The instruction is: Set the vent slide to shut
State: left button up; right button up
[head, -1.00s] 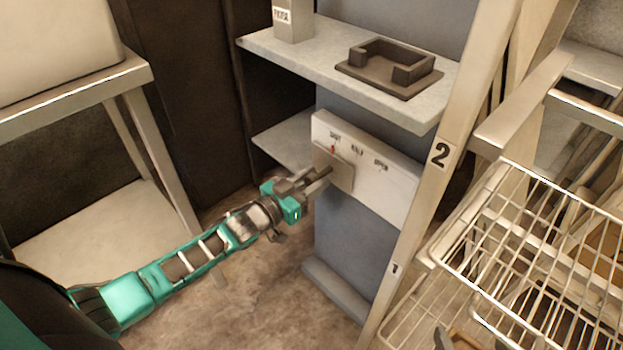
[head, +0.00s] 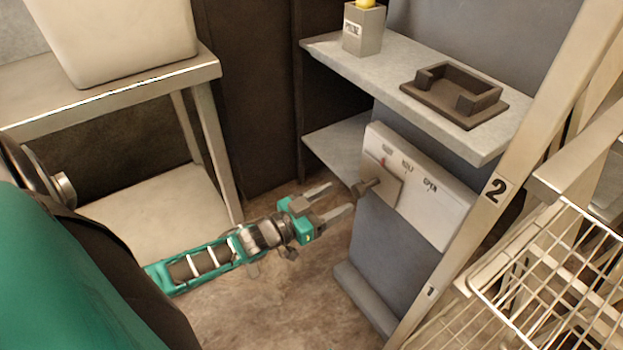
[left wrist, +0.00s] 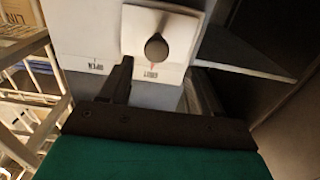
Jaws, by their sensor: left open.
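The vent panel (head: 440,205) is a white board on the grey-blue post, lettered SHUT, HALF and OPEN from left to right. Its slide plate (head: 388,187) sits at the left end, with its red pointer under the SHUT label. A dark round knob (head: 365,187) sticks out from the plate. My left gripper (head: 340,199) is open and empty, just left of and below the knob, apart from it. In the left wrist view the knob (left wrist: 156,47) shows beyond the fingers, with the red pointer against the nearer label. My right gripper is not in view.
A shelf (head: 440,110) above the panel holds a dark tray (head: 455,95) and a grey labelled box (head: 363,28). A wire basket (head: 560,275) and a post marked 2 (head: 497,190) stand to the right. A metal table (head: 120,85) stands left. The floor below is open.

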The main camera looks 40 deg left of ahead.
pick_arm(q)
jog(key=shift+p+v, duration=0.45)
jog(key=shift+v, duration=2.5)
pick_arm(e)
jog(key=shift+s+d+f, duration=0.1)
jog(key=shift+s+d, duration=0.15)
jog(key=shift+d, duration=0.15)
